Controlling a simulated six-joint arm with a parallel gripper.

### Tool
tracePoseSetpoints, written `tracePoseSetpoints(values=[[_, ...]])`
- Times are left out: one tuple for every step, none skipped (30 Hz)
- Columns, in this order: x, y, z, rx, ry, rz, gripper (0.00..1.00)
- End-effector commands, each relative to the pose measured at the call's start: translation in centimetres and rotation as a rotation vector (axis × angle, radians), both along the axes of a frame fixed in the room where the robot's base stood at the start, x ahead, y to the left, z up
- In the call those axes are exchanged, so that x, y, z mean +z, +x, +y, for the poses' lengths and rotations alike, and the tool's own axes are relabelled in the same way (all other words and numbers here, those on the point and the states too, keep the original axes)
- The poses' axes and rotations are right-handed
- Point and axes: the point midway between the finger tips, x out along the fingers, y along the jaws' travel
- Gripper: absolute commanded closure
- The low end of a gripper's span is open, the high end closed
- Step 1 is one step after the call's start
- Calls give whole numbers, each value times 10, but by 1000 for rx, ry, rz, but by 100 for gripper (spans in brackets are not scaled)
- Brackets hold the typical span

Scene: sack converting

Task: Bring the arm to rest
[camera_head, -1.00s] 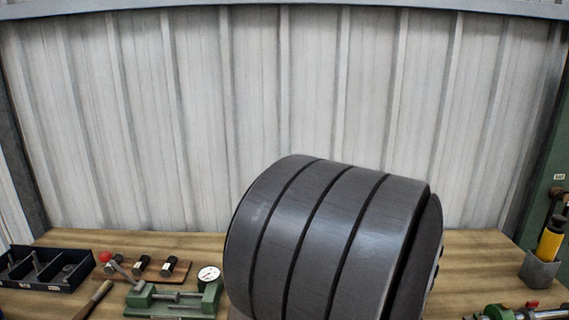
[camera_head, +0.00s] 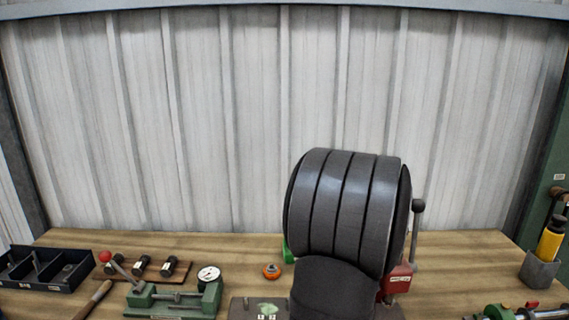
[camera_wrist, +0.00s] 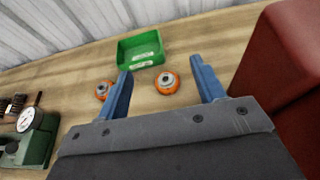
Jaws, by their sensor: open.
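My gripper (camera_wrist: 165,90) shows in the wrist view with its two blue fingers spread apart and nothing between them. It is above the wooden bench (camera_head: 240,254). Beyond the fingertips are a green tray (camera_wrist: 141,50) and two orange round parts, one (camera_wrist: 167,83) seen between the fingers and one (camera_wrist: 103,90) left of the left finger. In the head view my dark arm link covers the middle of the bench and hides the gripper.
A green clamp fixture (camera_head: 175,299) and a dial gauge (camera_head: 208,274) stand left of my arm. A dark divided bin (camera_head: 45,268) is at far left. A red machine with a lever (camera_head: 398,279) is close on the right. A yellow-handled tool (camera_head: 550,240) stands at far right.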

Motion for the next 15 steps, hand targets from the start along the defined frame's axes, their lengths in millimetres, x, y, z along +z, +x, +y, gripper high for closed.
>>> tracePoseSetpoints(values=[[-6, 5, 4, 0, 0, 4, 37], [-9, 7, 5, -1, -1, 6, 37], [-12, 10, 6, -4, -2, 8, 37], [-14, 11, 7, -5, -2, 9, 37], [-16, 13, 8, -5, -4, 10, 37], [-18, 15, 9, -7, -4, 12, 37], [-20, 16, 10, -8, -5, 14, 37], [-21, 17, 10, -8, -5, 14, 37], [-22, 17, 11, -10, -6, 15, 37], [-23, 18, 11, -11, -6, 16, 37], [-23, 18, 11, -11, -6, 16, 37], [-23, 19, 11, -11, -7, 16, 37], [-24, 19, 11, -11, -7, 17, 37], [-24, 19, 11, -11, -7, 17, 37], [-24, 19, 11, -11, -7, 17, 37]])
